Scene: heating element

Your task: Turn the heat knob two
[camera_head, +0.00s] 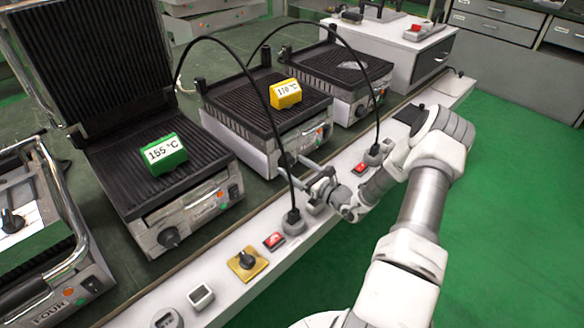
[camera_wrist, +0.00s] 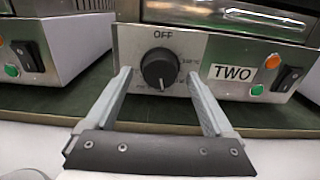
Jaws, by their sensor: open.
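The heat knob two is a round black knob (camera_wrist: 160,66) on the silver front panel, left of the label "TWO" (camera_wrist: 233,73). "OFF" is printed above it, and a pale mark on the knob points roughly down. In the head view the knob (camera_head: 287,160) is on the middle grill (camera_head: 265,110), partly hidden by a cable and my gripper. My gripper (camera_wrist: 160,77) is open, with one finger on each side of the knob in the picture. Nothing is between the fingers except the knob behind them; I cannot tell whether they touch it.
A yellow "110 °C" block (camera_head: 285,94) lies on the middle grill, and a green "155 °C" block (camera_head: 164,154) on the left grill. Black cables (camera_head: 270,105) arch near my gripper to plugs on the white ledge (camera_head: 225,275). A green indicator and black switch (camera_wrist: 287,80) are right of the label.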

